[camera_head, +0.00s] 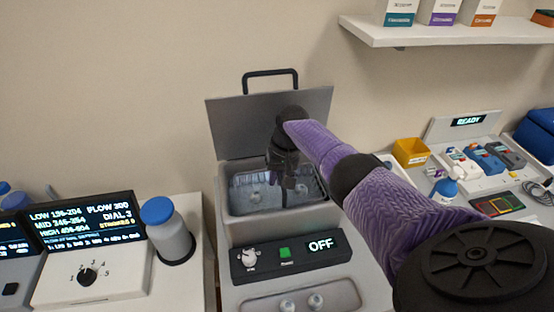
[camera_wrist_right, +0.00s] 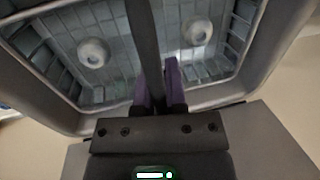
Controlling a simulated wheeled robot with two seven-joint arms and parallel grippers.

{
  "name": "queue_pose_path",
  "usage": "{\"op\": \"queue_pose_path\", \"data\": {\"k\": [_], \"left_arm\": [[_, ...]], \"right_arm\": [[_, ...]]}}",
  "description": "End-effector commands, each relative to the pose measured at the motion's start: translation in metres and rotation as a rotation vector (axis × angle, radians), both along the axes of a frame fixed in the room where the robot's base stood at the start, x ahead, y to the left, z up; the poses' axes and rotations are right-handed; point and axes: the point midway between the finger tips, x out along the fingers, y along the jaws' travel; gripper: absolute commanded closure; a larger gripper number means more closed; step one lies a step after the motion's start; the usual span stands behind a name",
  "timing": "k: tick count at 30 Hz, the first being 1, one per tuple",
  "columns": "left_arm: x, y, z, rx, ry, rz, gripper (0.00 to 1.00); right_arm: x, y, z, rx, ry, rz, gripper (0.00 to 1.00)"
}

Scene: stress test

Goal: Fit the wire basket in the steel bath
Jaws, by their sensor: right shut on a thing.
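The steel bath (camera_head: 235,226) stands open with its lid (camera_head: 230,125) tilted up behind it. The wire basket (camera_head: 240,190) shows inside the bath opening; its slatted wall and grid floor also show in the right wrist view (camera_wrist_right: 121,68). Whether it rests on the bath floor or hangs above it, I cannot tell. My right gripper (camera_head: 287,184) points down over the basket. In the wrist view its purple fingers (camera_wrist_right: 160,88) are shut on the basket's dark handle bar (camera_wrist_right: 143,35). My left gripper is out of view.
Two round pale pieces (camera_wrist_right: 93,52) lie in the basket area. The bath's front panel reads OFF (camera_head: 321,245). A blue-capped bottle (camera_head: 165,230) stands at left. A yellow bin (camera_head: 410,152) and a spray bottle (camera_head: 445,187) stand at right. A shelf (camera_head: 460,36) overhangs the right.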

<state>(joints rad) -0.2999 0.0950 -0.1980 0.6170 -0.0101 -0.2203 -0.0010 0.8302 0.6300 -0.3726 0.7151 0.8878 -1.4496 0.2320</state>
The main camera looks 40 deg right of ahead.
Motion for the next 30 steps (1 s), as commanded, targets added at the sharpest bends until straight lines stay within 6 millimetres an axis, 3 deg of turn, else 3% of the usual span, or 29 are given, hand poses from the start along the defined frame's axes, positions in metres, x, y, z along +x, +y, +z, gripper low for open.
{"op": "queue_pose_path", "data": {"k": [12, 23, 24, 25, 26, 30], "left_arm": [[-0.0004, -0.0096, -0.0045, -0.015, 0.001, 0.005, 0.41], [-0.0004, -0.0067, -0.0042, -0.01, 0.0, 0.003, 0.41], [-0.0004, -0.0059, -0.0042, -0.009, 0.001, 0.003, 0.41], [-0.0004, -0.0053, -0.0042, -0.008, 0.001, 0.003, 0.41], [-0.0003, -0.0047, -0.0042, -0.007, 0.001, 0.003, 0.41], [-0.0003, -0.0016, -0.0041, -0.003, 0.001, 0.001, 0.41]], "right_arm": [[0.0002, 0.0001, -0.0062, 0.001, 0.0, 0.0, 1.0], [0.0002, 0.0002, -0.006, 0.001, 0.0, 0.0, 1.0], [0.0002, 0.0002, -0.006, 0.001, 0.0, 0.0, 0.81], [0.0002, 0.0002, -0.006, 0.001, 0.0, 0.0, 0.75], [0.0002, 0.0001, -0.006, 0.001, 0.0, 0.0, 0.7], [0.0002, 0.0002, -0.006, 0.001, 0.0, 0.0, 0.7]]}}
